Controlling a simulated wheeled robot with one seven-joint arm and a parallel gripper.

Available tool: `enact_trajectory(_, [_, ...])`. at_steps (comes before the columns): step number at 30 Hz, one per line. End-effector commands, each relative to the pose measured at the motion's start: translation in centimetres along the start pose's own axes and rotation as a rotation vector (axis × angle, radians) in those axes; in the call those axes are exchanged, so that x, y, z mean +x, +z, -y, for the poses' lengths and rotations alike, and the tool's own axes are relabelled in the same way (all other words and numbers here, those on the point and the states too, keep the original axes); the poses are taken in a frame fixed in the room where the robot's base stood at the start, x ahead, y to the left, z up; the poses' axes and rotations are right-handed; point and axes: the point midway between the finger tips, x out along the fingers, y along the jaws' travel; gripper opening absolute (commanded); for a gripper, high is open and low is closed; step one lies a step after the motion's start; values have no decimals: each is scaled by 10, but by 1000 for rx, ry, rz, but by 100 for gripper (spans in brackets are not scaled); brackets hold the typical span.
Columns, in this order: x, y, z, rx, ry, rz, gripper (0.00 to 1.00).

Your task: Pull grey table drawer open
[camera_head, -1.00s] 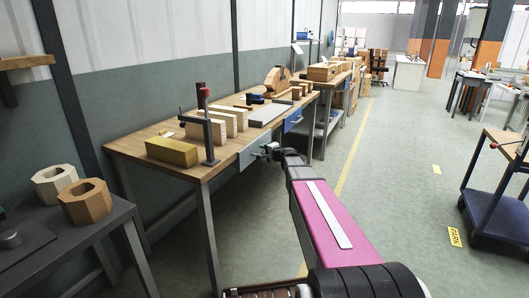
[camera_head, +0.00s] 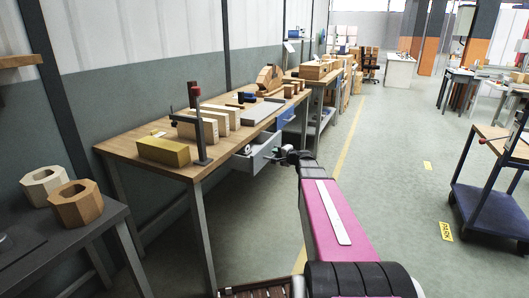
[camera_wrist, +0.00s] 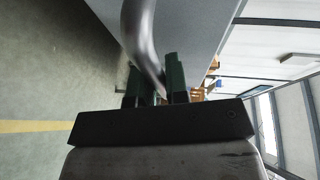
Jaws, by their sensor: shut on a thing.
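The grey table drawer (camera_head: 262,155) is under the wooden-topped workbench (camera_head: 130,155) in the head view. It stands pulled partly out, and some items show inside it. My gripper (camera_head: 285,155) is at the drawer's front, on its handle. In the wrist view my gripper (camera_wrist: 160,82) has its two dark fingers around the curved metal handle (camera_wrist: 140,35), shut on it. The drawer's grey front (camera_wrist: 195,30) fills the upper middle of that view.
A yellow block (camera_head: 163,151), several wooden blocks and an upright clamp (camera_head: 198,125) stand on the bench. A blue drawer (camera_head: 286,116) is farther along. A dark table (camera_head: 80,235) with two wooden rings is at left. A blue cart (camera_head: 490,205) stands at right. Floor between is clear.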

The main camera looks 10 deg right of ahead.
Motion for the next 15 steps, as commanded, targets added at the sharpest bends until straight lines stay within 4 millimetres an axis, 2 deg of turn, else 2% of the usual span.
enact_trajectory(1, [-17,-5,-4,1,2,-4,0])
enact_trajectory(6, [-60,-23,-13,1,2,-5,0])
enact_trajectory(15, [-126,-51,-27,1,2,-3,0])
